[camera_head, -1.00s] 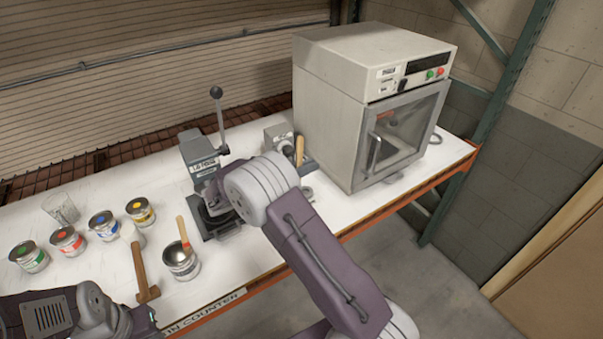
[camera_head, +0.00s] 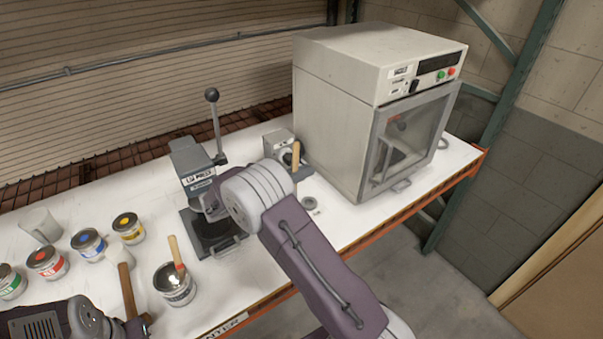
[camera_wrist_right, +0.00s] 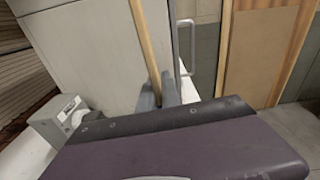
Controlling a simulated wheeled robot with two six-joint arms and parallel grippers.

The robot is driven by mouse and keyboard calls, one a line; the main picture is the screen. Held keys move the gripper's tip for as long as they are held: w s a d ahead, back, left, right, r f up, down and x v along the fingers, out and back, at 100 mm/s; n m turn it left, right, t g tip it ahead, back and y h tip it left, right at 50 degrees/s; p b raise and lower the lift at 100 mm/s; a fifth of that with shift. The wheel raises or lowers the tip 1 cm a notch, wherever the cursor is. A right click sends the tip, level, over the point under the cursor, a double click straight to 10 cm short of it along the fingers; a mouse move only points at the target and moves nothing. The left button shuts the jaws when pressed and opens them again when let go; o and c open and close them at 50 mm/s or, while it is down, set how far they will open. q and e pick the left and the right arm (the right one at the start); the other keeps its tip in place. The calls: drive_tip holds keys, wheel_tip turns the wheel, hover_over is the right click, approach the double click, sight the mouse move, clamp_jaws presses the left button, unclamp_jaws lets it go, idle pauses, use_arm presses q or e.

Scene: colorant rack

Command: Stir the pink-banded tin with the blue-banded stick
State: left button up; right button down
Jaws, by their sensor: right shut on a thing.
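An open tin (camera_head: 173,291) with dark contents stands near the counter's front edge; I see no clear pink band on it. A wooden stick (camera_head: 173,251) with a reddish band leans in it. My right gripper (camera_wrist_right: 158,95) is shut on another wooden stick (camera_wrist_right: 143,45), which stands roughly upright in the wrist view. In the head view this stick (camera_head: 296,157) shows just beyond my right wrist joint, which hides most of that gripper. No blue band is visible on it. My left arm is at the lower left; its jaws are not clearly visible.
Several colour-banded tins (camera_head: 88,242) and a mug (camera_head: 40,225) stand at the left. A wooden-handled tool (camera_head: 127,289) is beside the open tin. A lid press (camera_head: 192,165), a small dial device (camera_head: 279,145) and a large oven-like cabinet (camera_head: 340,110) stand on the white counter.

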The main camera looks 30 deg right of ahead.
drive_tip(key=shift+s+a+f+b, duration=0.2)
drive_tip(key=shift+f+b, duration=0.65)
drive_tip(key=shift+f, duration=0.85)
drive_tip(key=shift+s+a+f+b, duration=0.2)
drive_tip(key=shift+f+b, duration=0.65)
drive_tip(key=shift+f, duration=0.9)
drive_tip(key=shift+s+a+f+b, duration=0.15)
drive_tip(key=shift+f+b, duration=0.7)
drive_tip(key=shift+f, duration=0.85)
